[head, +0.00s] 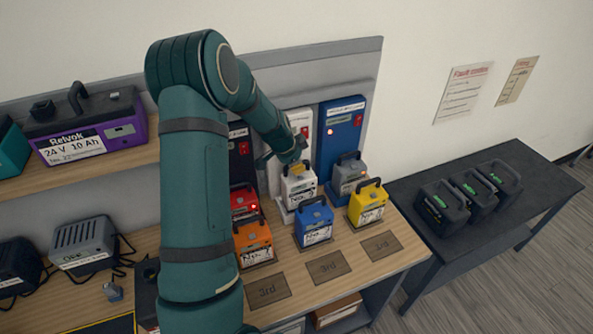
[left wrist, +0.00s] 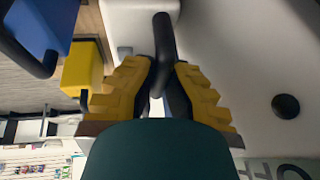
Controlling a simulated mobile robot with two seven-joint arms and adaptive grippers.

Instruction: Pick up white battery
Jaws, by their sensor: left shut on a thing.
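The white battery (head: 299,187) with a black handle stands in the middle of the bench, in front of a tall white charger (head: 301,125). My left gripper (head: 297,166) comes down from above and is shut on the battery's handle. In the left wrist view, the yellow fingers of my left gripper (left wrist: 163,85) close around the black handle (left wrist: 163,45), with the white battery body (left wrist: 140,28) beyond it. Whether its base touches the bench is hard to tell. My right gripper is out of view.
A grey battery (head: 348,174) stands at right by a blue charger (head: 341,135). Blue (head: 315,221), yellow (head: 368,204), orange (head: 254,243) and red (head: 243,201) batteries crowd around. Marked pads (head: 328,267) in front are bare. A dark side table (head: 430,240) holds several black units.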

